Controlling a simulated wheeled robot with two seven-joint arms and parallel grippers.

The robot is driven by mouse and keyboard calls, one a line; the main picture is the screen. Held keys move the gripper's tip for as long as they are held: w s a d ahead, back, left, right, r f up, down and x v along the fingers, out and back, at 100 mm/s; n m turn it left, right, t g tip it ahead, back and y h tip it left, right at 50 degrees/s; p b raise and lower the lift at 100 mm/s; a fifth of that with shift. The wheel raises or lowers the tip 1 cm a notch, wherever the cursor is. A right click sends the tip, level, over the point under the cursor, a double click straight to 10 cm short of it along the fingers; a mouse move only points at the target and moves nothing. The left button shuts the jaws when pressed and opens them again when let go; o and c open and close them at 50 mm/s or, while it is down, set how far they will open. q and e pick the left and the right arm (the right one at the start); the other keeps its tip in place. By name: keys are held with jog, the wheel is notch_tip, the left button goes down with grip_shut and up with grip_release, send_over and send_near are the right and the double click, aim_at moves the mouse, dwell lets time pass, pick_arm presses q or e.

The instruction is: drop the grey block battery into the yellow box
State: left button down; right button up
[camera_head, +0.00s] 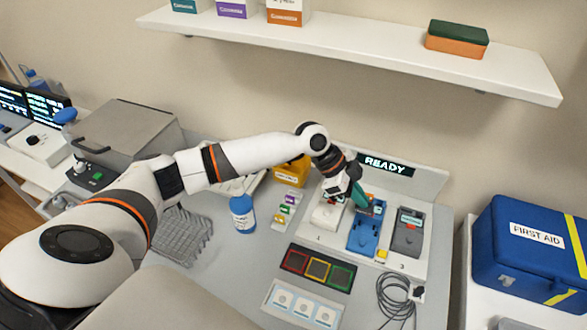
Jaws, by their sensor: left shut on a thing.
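My left gripper (362,199) reaches in from the left and points down over the blue charger bay (364,237), the middle of three. It is shut on a small block, apparently the grey block battery (378,205), mostly hidden by the fingers. I cannot tell whether the block touches the bay. The yellow box (291,171) stands at the back of the table, left of the gripper and partly behind my arm. My right gripper is out of view.
A white bay (327,212) and a dark grey bay (408,236) flank the blue one, below a READY display (387,166). A shelf (350,50) hangs above.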

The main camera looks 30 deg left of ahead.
pick_arm(q)
jog(key=w+a+r+n+t+y+p, duration=0.2)
jog(key=a+r+n+p, duration=0.15)
jog(key=a, duration=0.95)
jog(key=w+a+r+n+t+y+p, duration=0.1)
jog(key=w+a+r+n+t+p, duration=0.3)
jog(key=a, duration=0.9)
jog(key=shift+n+g, duration=0.35)
jog(key=shift+g, duration=0.35)
jog(key=f+b, duration=0.2)
jog(key=b, duration=0.1)
jog(key=s+f+b, duration=0.1)
jog(key=f+b, duration=0.1)
jog(key=b, duration=0.2)
jog(key=shift+s+a+f, duration=0.1)
jog(key=shift+a+f, duration=0.05)
jog(key=shift+f, duration=0.1)
jog(key=c, duration=1.5)
grip_release()
jog(key=shift+o, duration=0.2)
